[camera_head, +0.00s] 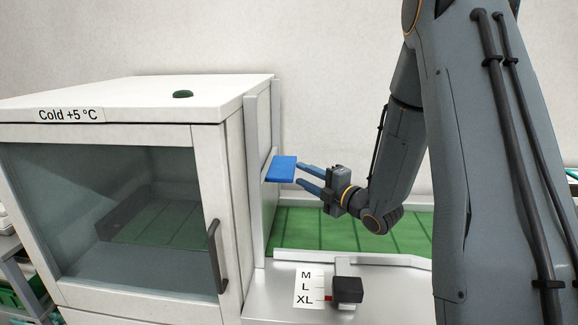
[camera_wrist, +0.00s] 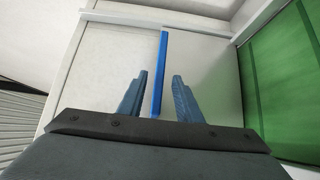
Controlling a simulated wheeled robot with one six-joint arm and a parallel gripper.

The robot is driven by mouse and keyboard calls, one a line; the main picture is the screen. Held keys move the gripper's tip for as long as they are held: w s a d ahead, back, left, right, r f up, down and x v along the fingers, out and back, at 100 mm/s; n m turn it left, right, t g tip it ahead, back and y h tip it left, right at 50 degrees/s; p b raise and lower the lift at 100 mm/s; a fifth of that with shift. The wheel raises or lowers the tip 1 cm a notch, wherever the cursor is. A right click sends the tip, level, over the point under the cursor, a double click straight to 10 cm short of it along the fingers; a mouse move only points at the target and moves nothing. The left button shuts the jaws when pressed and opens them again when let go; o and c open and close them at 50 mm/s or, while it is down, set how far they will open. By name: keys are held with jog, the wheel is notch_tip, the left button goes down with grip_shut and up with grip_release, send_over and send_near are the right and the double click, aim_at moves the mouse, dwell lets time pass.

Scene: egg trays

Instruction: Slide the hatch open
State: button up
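The hatch (camera_head: 267,208) is a pale panel between grey upright rails on the right side of the white cold cabinet (camera_head: 210,150). A flat blue handle (camera_head: 282,168) sticks out from it. In the wrist view the pale hatch panel (camera_wrist: 205,62) carries the blue handle (camera_wrist: 161,75), seen edge-on as a thin upright strip. My gripper (camera_head: 305,176) is at the handle's right in the head view. In the wrist view my gripper (camera_wrist: 160,82) is open, with one finger on each side of the handle and a visible gap on both sides.
A green ribbed belt (camera_head: 350,230) runs right of the hatch, behind a low rail. A black block (camera_head: 347,290) stands beside a card marked M, L, XL (camera_head: 309,288) in front. The cabinet's glass door (camera_head: 105,215) appears shut. A green button (camera_head: 183,94) sits on top.

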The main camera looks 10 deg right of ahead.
aim_at(291, 166)
jog(key=p+x, duration=0.2)
jog(key=x, duration=0.4)
jog(key=shift+w, duration=0.35)
jog(key=shift+c, duration=0.3)
grip_shut()
